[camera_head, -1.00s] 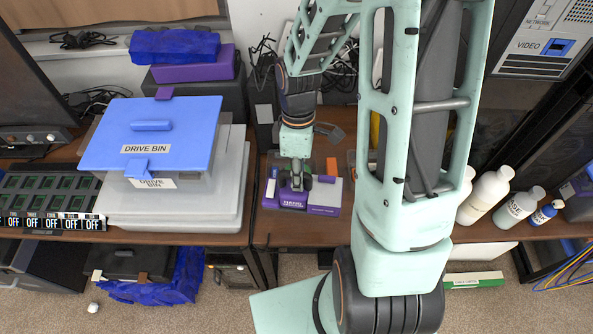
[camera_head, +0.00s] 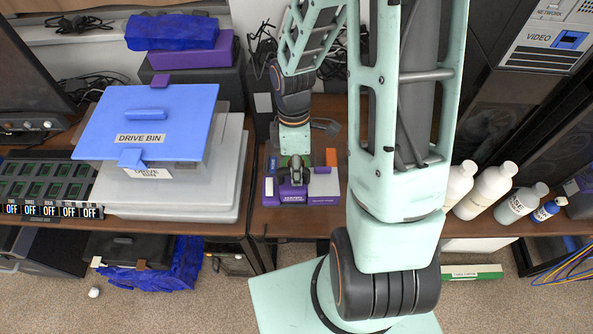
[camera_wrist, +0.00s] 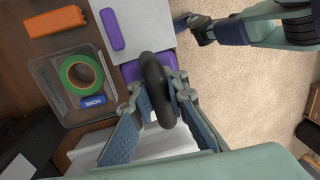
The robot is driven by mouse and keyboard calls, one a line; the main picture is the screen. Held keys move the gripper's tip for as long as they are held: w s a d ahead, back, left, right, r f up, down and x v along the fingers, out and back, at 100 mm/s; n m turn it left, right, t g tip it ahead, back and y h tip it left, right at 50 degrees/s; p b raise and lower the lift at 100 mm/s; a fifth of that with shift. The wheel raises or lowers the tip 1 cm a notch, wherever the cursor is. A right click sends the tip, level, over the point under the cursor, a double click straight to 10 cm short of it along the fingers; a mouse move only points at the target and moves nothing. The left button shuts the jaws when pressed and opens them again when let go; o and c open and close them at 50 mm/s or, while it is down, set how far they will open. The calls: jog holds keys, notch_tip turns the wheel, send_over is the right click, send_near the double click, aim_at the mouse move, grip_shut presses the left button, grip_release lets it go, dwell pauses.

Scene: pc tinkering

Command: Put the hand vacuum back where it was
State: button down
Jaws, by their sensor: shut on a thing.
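The hand vacuum (camera_head: 292,194) is purple and white with a dark rounded handle. It is at the front of the wooden desk, right of the drive bin; I cannot tell whether it touches the desk. My gripper (camera_head: 295,172) comes down on it from above. In the wrist view my gripper (camera_wrist: 160,95) is shut on the black handle (camera_wrist: 153,75), with a finger on each side. The vacuum's pale body (camera_wrist: 145,22) with a purple strip lies beyond the handle. Its underside is hidden.
A clear tray (camera_wrist: 48,100) with green tape (camera_wrist: 82,74) and an orange block (camera_wrist: 54,21) lie beside the vacuum. The blue-lidded drive bin (camera_head: 145,122) stands to the left. White bottles (camera_head: 483,192) stand at the right, beyond my arm. The desk's front edge is close.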

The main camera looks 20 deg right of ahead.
aim_at(297, 195)
jog(key=shift+f+b, duration=4.05)
jog(key=shift+f, duration=1.05)
jog(key=shift+f, duration=0.15)
jog(key=c, duration=2.1)
grip_release()
jog(key=o, duration=0.6)
jog(key=shift+c, duration=0.2)
jog(key=shift+w+d+r+p, duration=0.1)
jog(key=shift+w+r+p, duration=0.15)
jog(key=shift+r+p, duration=0.85)
jog(key=shift+w+a+r+p, duration=0.1)
jog(key=shift+w+r+p, duration=0.1)
jog(key=shift+r+p, duration=0.9)
jog(key=shift+w+d+r+p, duration=0.1)
jog(key=shift+w+r+p, duration=0.15)
jog(key=shift+r+p, duration=0.8)
jog(key=shift+r+b, duration=0.25)
jog(key=shift+b, duration=0.05)
